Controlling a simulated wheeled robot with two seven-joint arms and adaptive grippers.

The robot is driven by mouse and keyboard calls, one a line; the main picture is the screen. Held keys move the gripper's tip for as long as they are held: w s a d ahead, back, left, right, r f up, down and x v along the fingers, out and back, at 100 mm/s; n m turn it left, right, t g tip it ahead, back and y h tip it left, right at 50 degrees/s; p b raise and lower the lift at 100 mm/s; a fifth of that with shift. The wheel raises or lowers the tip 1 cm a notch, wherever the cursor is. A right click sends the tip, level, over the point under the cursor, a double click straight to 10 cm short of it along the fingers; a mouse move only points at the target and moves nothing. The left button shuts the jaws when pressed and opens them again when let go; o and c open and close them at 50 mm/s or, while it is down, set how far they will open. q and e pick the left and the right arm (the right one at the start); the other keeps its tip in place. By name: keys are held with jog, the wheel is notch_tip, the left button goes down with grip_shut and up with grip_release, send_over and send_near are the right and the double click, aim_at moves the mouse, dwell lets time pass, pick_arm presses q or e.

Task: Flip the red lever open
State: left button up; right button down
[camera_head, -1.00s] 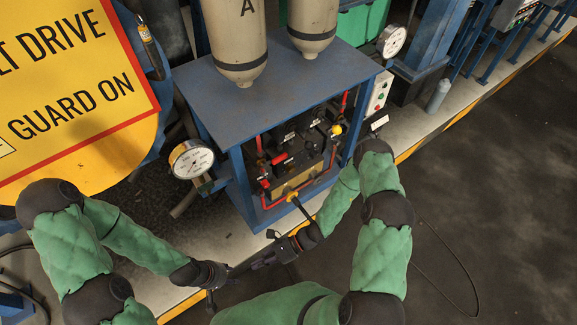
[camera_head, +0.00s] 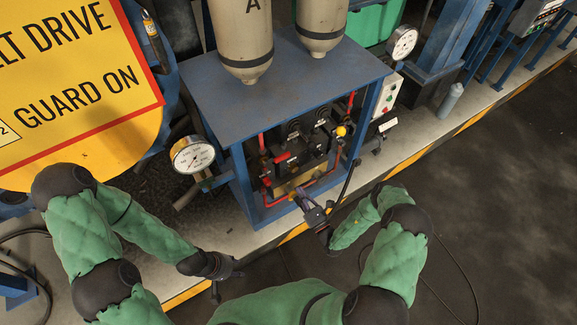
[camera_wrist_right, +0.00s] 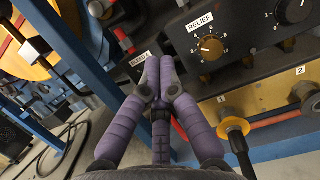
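A red lever (camera_head: 283,158) shows on the dark valve panel inside the blue frame in the head view. My right gripper (camera_head: 304,194) is in front of the lower panel, below and right of this lever and apart from it. In the right wrist view its purple fingers (camera_wrist_right: 159,72) are together at the tips, with nothing visible between them. They point toward the panel, left of the RELIEF dial (camera_wrist_right: 210,46).
A pressure gauge (camera_head: 193,155) juts out left of the blue frame (camera_head: 240,185). A yellow plug (camera_wrist_right: 234,126) with a black cable sits low on the panel beside my right gripper. Open dark floor (camera_head: 490,210) lies to the right.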

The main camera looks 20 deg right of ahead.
aim_at(277, 159)
jog(key=w+a+r+b, duration=0.2)
jog(key=w+r, duration=0.4)
jog(key=w, duration=0.3)
jog(key=shift+w+a+r+b, duration=0.15)
jog(key=shift+a+r+b, duration=0.1)
jog(key=shift+a+b, duration=0.15)
jog(key=shift+d, duration=0.1)
dwell(0.4)
